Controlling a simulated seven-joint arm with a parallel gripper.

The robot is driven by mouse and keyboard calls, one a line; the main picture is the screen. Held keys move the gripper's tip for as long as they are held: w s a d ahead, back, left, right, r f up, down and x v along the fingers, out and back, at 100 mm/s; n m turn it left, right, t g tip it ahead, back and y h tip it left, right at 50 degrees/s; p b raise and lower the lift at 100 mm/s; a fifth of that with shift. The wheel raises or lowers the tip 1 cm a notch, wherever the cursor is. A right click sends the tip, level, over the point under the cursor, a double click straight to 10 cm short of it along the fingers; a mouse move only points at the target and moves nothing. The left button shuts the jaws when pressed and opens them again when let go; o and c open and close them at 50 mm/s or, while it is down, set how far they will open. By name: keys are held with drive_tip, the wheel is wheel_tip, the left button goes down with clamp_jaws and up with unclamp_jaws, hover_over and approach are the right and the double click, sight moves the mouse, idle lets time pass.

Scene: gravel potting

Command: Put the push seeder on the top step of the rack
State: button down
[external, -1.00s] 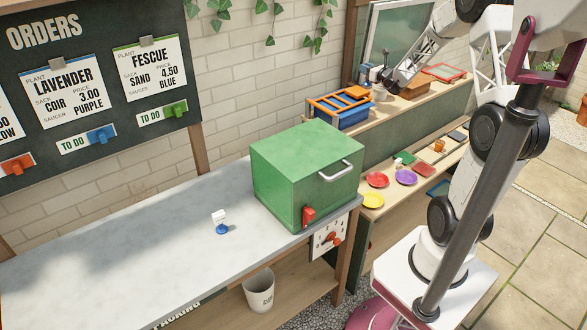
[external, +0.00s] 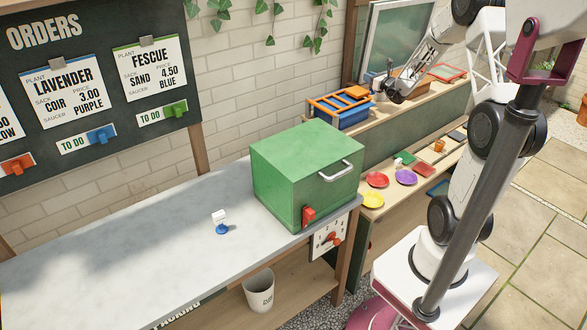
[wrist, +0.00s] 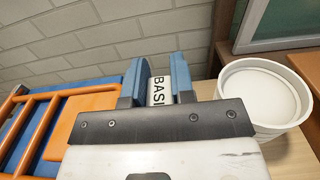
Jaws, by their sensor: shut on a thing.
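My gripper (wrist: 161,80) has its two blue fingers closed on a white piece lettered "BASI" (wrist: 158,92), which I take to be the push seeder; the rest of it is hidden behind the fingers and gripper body. In the external view my gripper (external: 389,73) is small and far off, above the back shelf, and the held thing is hard to make out. The blue and orange rack (wrist: 65,103) is at the left of the wrist view, beside my gripper. The rack (external: 342,107) also stands on the back shelf in the external view, left of my gripper.
A white pot (wrist: 228,98) stands close to the right of my gripper. A framed pane (wrist: 285,22) is behind it. In the external view, a green box (external: 300,170) stands on the front bench, and coloured saucers (external: 376,180) lie on the lower shelf.

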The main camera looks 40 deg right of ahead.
sight(373, 92)
drive_tip(key=shift+f, duration=1.35)
drive_tip(key=shift+f, duration=1.9)
drive_tip(key=shift+f, duration=0.15)
drive_tip(key=c, duration=1)
unclamp_jaws()
drive_tip(key=shift+s, duration=0.1)
drive_tip(key=s, duration=1.1)
drive_tip(key=shift+s, duration=0.4)
drive_tip(key=shift+r, duration=0.2)
